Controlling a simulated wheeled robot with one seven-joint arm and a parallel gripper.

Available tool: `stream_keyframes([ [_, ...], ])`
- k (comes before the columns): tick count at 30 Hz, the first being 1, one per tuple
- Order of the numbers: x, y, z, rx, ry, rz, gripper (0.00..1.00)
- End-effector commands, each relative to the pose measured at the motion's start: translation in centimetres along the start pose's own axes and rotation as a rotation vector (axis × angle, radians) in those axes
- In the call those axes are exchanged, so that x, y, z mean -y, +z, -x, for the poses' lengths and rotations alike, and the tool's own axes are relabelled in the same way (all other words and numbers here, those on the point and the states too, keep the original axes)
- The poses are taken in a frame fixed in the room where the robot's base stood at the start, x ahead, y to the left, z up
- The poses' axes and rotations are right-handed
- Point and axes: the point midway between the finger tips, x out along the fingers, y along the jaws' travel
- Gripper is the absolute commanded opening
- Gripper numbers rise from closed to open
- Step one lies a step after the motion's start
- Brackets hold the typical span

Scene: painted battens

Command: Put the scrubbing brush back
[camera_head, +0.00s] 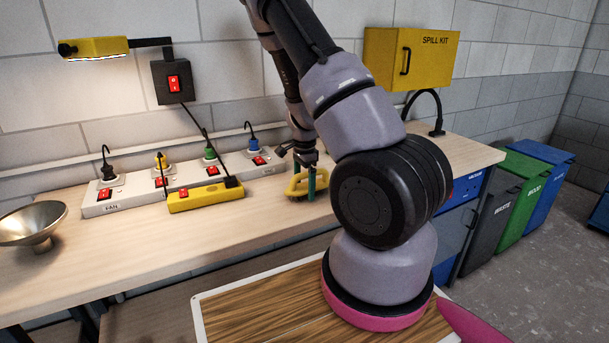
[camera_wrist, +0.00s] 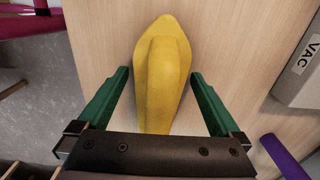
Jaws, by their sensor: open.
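The scrubbing brush (camera_wrist: 163,60) is yellow with a raised, rounded handle and a pointed end. It lies on the light wooden workbench (camera_wrist: 225,35). It also shows in the head view (camera_head: 294,188), partly hidden by my gripper. My gripper (camera_wrist: 158,76) is open, with its two green fingers on either side of the brush. A gap shows between each finger and the brush in the wrist view. In the head view my gripper (camera_head: 304,186) is low over the bench, right at the brush.
A grey socket strip (camera_head: 135,200) with plugs and red switches runs along the back of the bench. A yellow switch box (camera_head: 205,197) lies before it. A metal bowl (camera_head: 35,224) stands at left. A purple cylinder (camera_wrist: 285,156) is near my right finger. The bench front is clear.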

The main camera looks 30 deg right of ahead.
Motion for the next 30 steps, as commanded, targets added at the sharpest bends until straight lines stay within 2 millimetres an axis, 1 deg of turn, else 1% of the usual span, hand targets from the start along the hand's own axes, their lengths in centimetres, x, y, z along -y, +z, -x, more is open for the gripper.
stream_keyframes([
  [5,0.1,0.0,3.2,-0.001,-0.005,0.002,1.00],
  [9,0.1,0.1,6.4,0.000,-0.005,0.003,1.00],
  [12,0.1,0.1,8.4,0.001,-0.005,0.003,1.00],
  [16,0.1,0.1,10.3,0.000,-0.003,0.003,1.00],
  [22,-0.1,0.3,12.1,0.013,-0.009,0.011,1.00],
  [23,-0.2,0.5,12.4,0.022,-0.014,0.021,1.00],
  [26,-0.6,1.8,14.4,0.075,-0.051,0.079,1.00],
  [29,-1.5,3.7,17.5,0.138,-0.115,0.179,1.00],
  [30,-2.0,4.5,19.0,0.160,-0.146,0.228,1.00],
])
